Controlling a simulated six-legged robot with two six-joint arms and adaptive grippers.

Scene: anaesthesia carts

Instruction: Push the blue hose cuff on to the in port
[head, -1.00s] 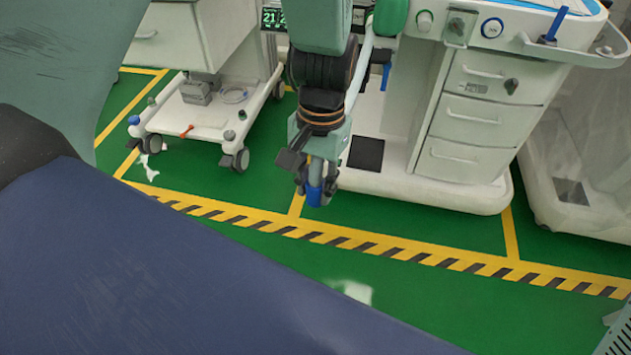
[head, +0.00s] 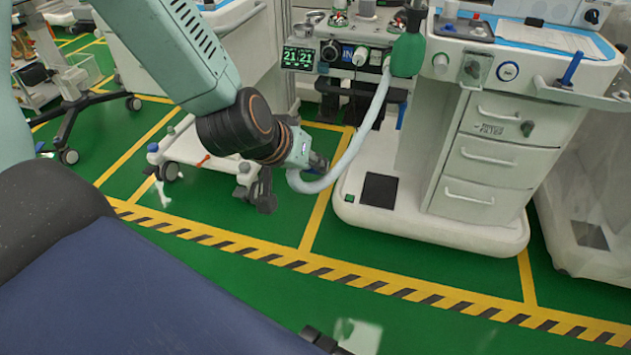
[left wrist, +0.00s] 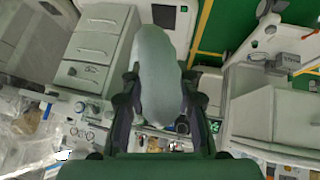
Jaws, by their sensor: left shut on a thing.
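My left gripper (head: 312,164) is at the end of the arm that comes in from the upper left, in front of the anaesthesia machine. It is shut on the blue hose cuff (head: 319,158), of which only a small blue patch shows. The pale hose (head: 350,150) curves from there up to the green fitting (head: 408,54). In the left wrist view the pale hose (left wrist: 158,70) lies between the two dark fingers (left wrist: 162,100); no blue shows there. A port with a blue surround (head: 347,55), seemingly the in port, is on the machine's front, above and apart from the gripper. My right gripper is not in view.
A lit monitor (head: 299,58) is left of the port, and a white knob (head: 360,57) is close on its right. A white drawer unit (head: 490,160) stands to the right. A low trolley base (head: 200,150) is behind my arm. The striped green floor in front is clear.

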